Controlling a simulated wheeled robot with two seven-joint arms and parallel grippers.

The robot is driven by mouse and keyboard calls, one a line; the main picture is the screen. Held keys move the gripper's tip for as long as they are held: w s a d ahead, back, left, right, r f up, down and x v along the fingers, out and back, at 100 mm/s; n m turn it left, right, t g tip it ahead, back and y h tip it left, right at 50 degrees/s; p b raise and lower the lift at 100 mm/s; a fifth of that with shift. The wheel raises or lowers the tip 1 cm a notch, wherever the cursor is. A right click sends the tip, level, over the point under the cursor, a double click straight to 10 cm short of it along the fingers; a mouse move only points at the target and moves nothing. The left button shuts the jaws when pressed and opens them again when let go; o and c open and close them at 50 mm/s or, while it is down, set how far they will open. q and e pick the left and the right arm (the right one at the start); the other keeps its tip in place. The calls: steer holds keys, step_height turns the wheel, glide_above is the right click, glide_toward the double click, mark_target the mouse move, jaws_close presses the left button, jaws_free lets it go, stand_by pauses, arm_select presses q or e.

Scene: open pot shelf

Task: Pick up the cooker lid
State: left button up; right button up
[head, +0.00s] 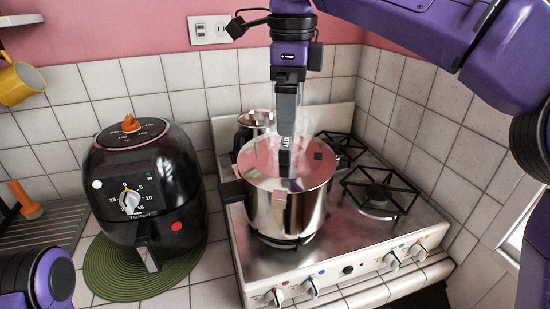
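A shiny steel pot (288,212) with side handles stands on the stove. The steel cooker lid (262,172) lies flat on top, with reddish patches on it. My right gripper (285,165) points straight down over the middle of the lid, its tip at or just above the lid. I see it edge-on, as one grey finger with a dark tip. The finger hides the lid's centre, so any knob there and the gap between the fingers cannot be seen. Part of my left arm shows in the bottom left corner; its gripper is out of view.
The white stove (345,270) has bare burners to the right of the pot. A black air fryer (165,190) stands left on a green round mat (105,280). A smaller metal pot (255,120) is behind. The tiled wall (180,75) is close behind.

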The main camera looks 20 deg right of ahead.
mark_target(287, 139)
steer(key=shift+f, duration=0.9)
steer(key=f, duration=0.2)
steer(key=w+f+b, duration=0.1)
steer(key=f, duration=0.2)
steer(key=shift+w+a, duration=0.1)
steer(key=shift+a, duration=0.05)
steer(key=shift+f, duration=0.3)
steer(key=c, duration=1.1)
steer(key=shift+r, duration=0.15)
